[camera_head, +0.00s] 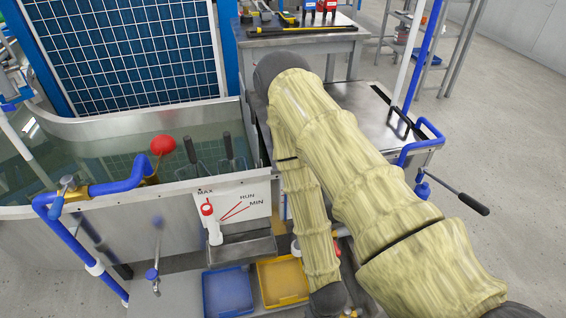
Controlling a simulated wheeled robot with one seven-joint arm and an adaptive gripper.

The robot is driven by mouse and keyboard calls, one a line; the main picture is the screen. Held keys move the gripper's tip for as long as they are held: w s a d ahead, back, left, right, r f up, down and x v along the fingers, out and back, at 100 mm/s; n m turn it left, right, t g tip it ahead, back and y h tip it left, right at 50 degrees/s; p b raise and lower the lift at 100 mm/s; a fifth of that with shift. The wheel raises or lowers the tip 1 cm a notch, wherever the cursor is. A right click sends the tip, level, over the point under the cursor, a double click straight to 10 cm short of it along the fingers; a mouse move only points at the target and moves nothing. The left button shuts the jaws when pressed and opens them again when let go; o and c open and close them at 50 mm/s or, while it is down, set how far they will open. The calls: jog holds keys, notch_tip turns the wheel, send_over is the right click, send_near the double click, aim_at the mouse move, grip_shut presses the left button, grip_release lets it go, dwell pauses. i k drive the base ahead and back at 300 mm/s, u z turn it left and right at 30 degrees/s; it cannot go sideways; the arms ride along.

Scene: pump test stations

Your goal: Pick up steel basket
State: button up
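Two black upright handles (228,146) on thin metal wires stand at the right end of the water tank, just behind its front wall. They may belong to the steel basket, but its body does not show clearly. No other basket can be made out. My arm in its pale yellow sleeve crosses the right half of the view, bends at a dark elbow at the top, and comes back down to a dark joint at the bottom edge. My gripper is not visible beyond that joint.
The steel tank (100,225) holds greenish water and has blue pipes, a red knob (163,145) and a level plate (235,203). Blue (228,291) and yellow (283,281) trays lie below. A steel bench (372,100) is partly behind my arm. Open floor (500,120) lies right.

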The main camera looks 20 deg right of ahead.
aim_at(228, 142)
jog(key=z, duration=0.2)
jog(key=i, duration=0.15)
jog(key=z, duration=1.45)
jog(key=k, duration=1.4)
jog(key=u, duration=1.75)
jog(key=i, duration=0.5)
